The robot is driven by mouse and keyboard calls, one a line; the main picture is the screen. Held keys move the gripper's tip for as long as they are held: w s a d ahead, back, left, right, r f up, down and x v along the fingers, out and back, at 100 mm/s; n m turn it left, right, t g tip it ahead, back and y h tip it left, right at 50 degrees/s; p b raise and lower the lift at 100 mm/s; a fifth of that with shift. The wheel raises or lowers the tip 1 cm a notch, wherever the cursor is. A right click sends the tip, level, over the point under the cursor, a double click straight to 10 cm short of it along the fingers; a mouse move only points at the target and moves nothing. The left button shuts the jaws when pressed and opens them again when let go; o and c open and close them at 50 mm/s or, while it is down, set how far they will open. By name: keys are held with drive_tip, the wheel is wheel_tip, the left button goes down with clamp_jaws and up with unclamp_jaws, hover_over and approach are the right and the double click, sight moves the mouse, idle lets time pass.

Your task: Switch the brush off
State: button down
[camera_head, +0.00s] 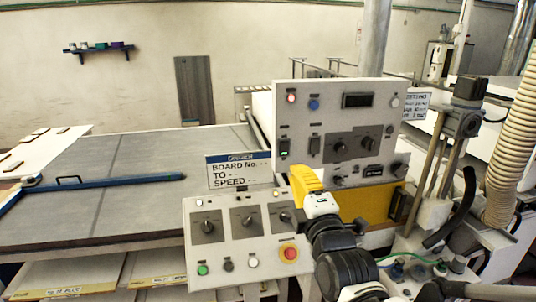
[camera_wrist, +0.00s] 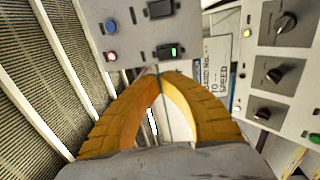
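The upright control panel (camera_head: 345,120) carries two rocker switches, one lit green (camera_head: 284,148) and one dark (camera_head: 314,145). Above them are a red lamp (camera_head: 291,98) and a blue button (camera_head: 314,104). I cannot read which control is marked for the brush. My gripper (camera_head: 301,172), with yellow fingers, is in front of the panel's lower left part. In the wrist view its fingertips (camera_wrist: 160,74) meet, with nothing held. The green-lit rocker (camera_wrist: 168,51) appears just beyond the tips there, with the dark rocker (camera_wrist: 160,9) above it. Contact cannot be told.
A lower sloped console (camera_head: 245,235) with knobs and a red stop button (camera_head: 290,253) stands left of my arm. A sign (camera_head: 238,170) stands behind it. A grey table (camera_head: 100,190) with a blue bar (camera_head: 90,185) lies left. A ribbed hose (camera_head: 507,150) hangs right.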

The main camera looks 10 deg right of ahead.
sight(281, 139)
drive_tip(key=w, duration=0.4)
drive_tip(key=w+b, duration=0.1)
drive_tip(key=w, duration=0.3)
drive_tip(key=w+r+b, duration=0.1)
drive_tip(key=w, duration=0.3)
drive_tip(key=shift+r, duration=0.1)
drive_tip(key=shift+w, duration=0.2)
drive_tip(key=shift+r, duration=0.1)
drive_tip(key=shift+w+r, duration=0.35)
drive_tip(key=shift+w, duration=0.2)
drive_tip(key=shift+s, duration=0.1)
